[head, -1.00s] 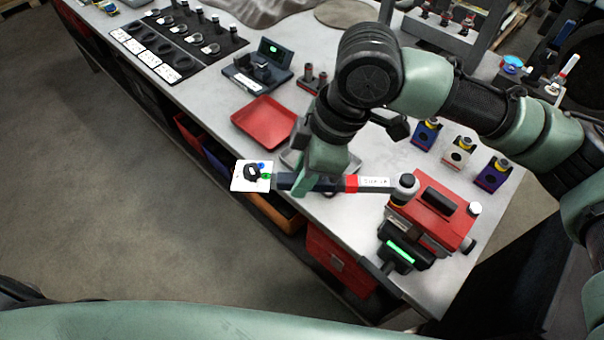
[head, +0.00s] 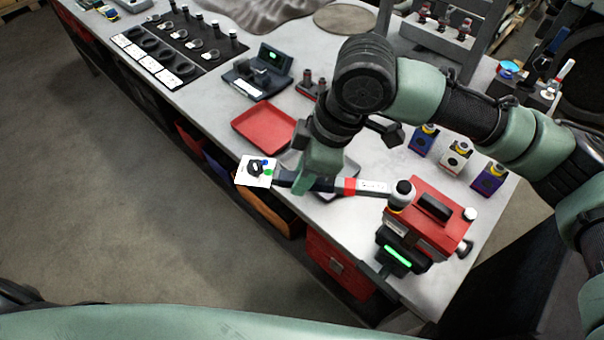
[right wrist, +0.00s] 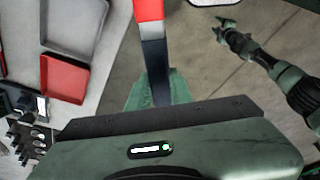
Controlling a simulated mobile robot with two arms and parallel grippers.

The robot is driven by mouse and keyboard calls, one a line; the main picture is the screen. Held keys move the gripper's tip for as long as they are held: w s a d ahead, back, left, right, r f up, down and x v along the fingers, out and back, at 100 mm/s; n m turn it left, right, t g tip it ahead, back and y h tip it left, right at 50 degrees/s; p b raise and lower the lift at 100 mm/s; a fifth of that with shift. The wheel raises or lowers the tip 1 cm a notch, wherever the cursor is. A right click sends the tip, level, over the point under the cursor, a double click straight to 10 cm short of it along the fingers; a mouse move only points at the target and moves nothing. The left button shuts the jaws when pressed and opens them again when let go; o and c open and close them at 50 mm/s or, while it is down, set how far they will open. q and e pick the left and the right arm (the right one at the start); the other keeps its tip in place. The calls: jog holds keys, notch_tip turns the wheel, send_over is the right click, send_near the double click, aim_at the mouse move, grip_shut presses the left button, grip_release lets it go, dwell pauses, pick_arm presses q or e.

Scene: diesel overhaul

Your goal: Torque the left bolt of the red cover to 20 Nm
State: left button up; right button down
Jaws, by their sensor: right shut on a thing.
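The red cover (head: 425,203) sits on a dark unit with a green-lit front at the bench's near right corner. A torque wrench (head: 372,187) with a red band lies level across the bench edge. Its round black-topped head (head: 402,192) stands over the cover's left bolt, which it hides. A silver bolt (head: 470,214) shows at the cover's right side. My right gripper (head: 308,184) is shut on the wrench's dark handle, which also shows in the right wrist view (right wrist: 157,72). My left gripper (right wrist: 228,30) is small in the right wrist view; its jaw opening is unclear.
A white card (head: 257,171) with a dark ring and coloured dots is at the handle's end. A red tray (head: 263,125) and a grey tray (head: 345,184) lie nearby. Several small coloured blocks stand behind the cover. Open floor lies left of the bench.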

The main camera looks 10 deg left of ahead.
jog(key=shift+w+r, duration=0.1)
jog(key=shift+w, duration=0.1)
jog(key=shift+w+r+m+p, duration=0.1)
jog(key=shift+w+m+p, duration=0.2)
jog(key=shift+p, duration=0.1)
jog(key=shift+w, duration=0.15)
jog(key=shift+w+m+p, duration=0.4)
jog(key=shift+w+p, duration=0.05)
dwell(0.5)
